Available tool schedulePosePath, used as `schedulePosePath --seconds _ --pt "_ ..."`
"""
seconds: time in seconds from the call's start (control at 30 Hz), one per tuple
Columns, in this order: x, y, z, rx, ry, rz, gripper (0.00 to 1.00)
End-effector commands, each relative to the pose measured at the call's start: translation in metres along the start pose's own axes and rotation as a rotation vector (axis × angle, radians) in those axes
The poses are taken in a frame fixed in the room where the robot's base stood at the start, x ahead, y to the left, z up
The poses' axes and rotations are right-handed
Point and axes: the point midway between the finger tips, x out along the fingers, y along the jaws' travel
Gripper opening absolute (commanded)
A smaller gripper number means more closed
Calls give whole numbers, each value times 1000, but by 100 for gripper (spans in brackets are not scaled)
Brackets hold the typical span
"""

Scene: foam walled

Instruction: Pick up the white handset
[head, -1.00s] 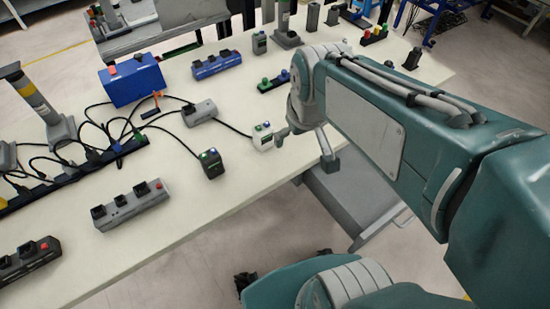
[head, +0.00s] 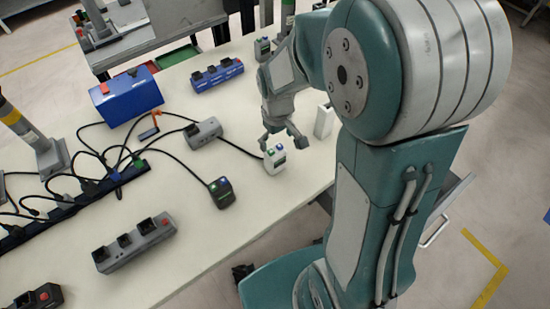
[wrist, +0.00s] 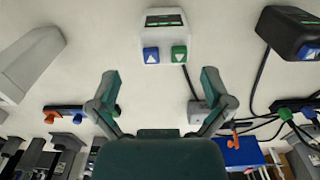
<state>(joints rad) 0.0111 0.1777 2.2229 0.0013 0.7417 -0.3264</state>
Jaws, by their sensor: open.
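The white handset (head: 275,160) is a small white box with a blue and a green button on its end, near the table's front edge. It also shows in the wrist view (wrist: 165,37), at top centre, with a dark label and a cable close by. My gripper (head: 283,139) points down just behind and above it in the head view. In the wrist view my gripper (wrist: 160,84) has its two fingers spread wide. Nothing is between them, and the handset lies beyond the fingertips. The gap between fingers and handset is hard to judge.
A black handset (head: 222,192) lies left of the white one and shows at right in the wrist view (wrist: 290,38). A pale upright block (head: 323,121) stands to the right. A grey box (head: 203,133) with cables, a blue case (head: 127,96) and power strips (head: 135,242) lie leftward.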

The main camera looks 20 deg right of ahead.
Motion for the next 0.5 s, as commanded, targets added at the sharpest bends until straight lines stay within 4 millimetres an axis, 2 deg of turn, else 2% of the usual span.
schedulePosePath --seconds 0.3,0.5 --pt "42 -6 0 0 -4 0 100" --pt "54 -5 0 0 0 1 100"
